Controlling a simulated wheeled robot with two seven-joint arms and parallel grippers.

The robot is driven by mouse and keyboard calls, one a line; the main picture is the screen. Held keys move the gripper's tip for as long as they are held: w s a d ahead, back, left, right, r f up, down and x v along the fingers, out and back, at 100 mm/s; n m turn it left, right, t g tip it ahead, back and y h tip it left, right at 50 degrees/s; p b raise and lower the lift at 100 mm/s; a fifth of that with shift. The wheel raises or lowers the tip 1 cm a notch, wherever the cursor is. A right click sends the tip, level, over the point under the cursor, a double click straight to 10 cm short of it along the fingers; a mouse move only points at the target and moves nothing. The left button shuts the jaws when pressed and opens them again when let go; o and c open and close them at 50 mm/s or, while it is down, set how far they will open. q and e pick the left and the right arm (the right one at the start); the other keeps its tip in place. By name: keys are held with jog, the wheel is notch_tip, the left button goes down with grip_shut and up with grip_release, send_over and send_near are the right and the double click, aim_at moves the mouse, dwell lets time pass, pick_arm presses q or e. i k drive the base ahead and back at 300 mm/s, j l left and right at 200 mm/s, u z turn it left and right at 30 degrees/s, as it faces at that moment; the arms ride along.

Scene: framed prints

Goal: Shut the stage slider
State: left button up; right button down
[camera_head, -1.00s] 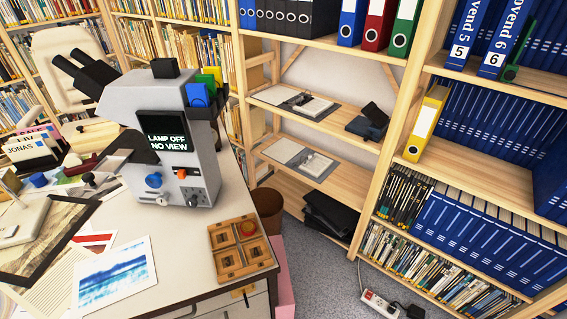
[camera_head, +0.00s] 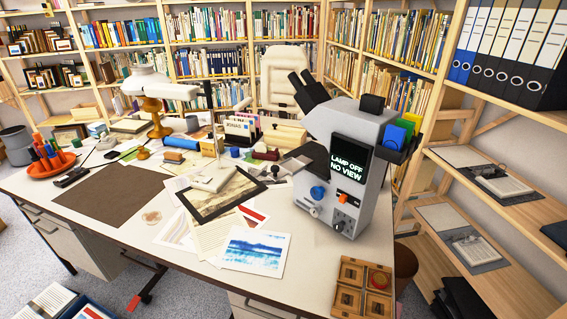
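A grey microscope (camera_head: 365,150) stands on the right part of the desk. Its dark screen (camera_head: 350,165) reads "LAMP OFF NO VIEW". Below the screen are a blue knob (camera_head: 317,192), an orange part (camera_head: 350,201) and small grey knobs (camera_head: 339,226). A dark stage-like part (camera_head: 308,160) sticks out on its left side. I cannot tell which part is the stage slider or whether it is open. Neither of my grippers is in view.
The desk (camera_head: 130,230) holds a framed print (camera_head: 222,193), a blue seascape sheet (camera_head: 256,250), a brown mat (camera_head: 95,194) and, at the front right edge, a wooden compartment box (camera_head: 352,273). Shelves (camera_head: 510,215) stand close on the right. A white chair (camera_head: 288,75) is behind the desk.

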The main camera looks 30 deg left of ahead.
aim_at(292, 165)
jog(key=k+u, duration=0.15)
jog(key=u, duration=0.75)
